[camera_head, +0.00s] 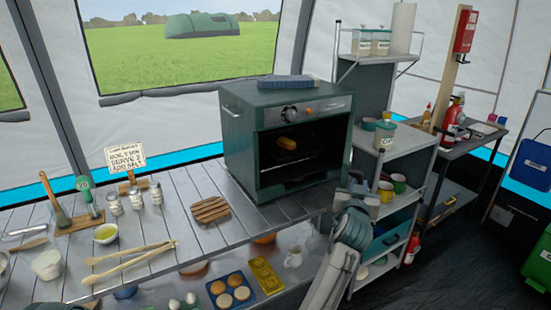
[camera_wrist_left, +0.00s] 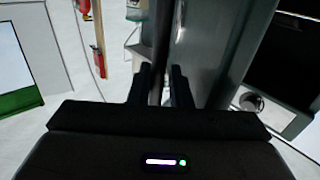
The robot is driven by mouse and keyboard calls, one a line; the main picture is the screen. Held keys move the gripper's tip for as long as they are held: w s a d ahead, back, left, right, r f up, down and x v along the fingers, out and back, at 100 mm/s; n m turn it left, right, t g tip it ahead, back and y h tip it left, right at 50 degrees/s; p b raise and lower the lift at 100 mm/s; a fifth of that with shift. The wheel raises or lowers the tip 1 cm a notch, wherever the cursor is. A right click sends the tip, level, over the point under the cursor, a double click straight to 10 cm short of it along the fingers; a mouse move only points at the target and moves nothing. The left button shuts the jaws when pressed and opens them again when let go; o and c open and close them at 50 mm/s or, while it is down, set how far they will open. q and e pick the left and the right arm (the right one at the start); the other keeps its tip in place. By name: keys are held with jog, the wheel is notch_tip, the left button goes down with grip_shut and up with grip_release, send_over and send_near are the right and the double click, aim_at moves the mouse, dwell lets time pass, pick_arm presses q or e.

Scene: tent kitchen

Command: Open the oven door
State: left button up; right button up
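The dark green oven (camera_head: 244,140) stands on the slatted table, its front facing right and toward me. Through its dark front a rack and a yellow item (camera_head: 287,142) show; I see no door panel swung out. My left gripper (camera_head: 357,178) is at the oven's right front edge, low down; its tips are hard to make out. In the left wrist view its two dark fingers (camera_wrist_left: 160,72) stand a little apart, with a narrow grey strip between them. I cannot tell whether they touch it. A grey metal panel (camera_wrist_left: 208,45) rises just beyond. My right gripper is out of view.
A metal shelf unit (camera_head: 408,137) with cups (camera_head: 398,183) stands close right of the oven and my arm. A blue item (camera_head: 286,82) rests on the oven.

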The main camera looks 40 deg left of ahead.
pick_arm(q)
jog(key=s+a+h+p, duration=0.1)
jog(key=a+p, duration=0.2)
jog(key=a, duration=0.8)
jog(key=s+a+m+h+p, duration=0.1)
jog(key=a+p, duration=0.3)
jog(key=a, duration=0.8)
jog(key=shift+s+a+t, duration=0.25)
jog(key=shift+s+t, duration=0.05)
jog(key=shift+s, duration=0.55)
jog(key=d+b+v, duration=0.1)
jog(key=v, duration=1.1)
jog(key=shift+b, duration=0.3)
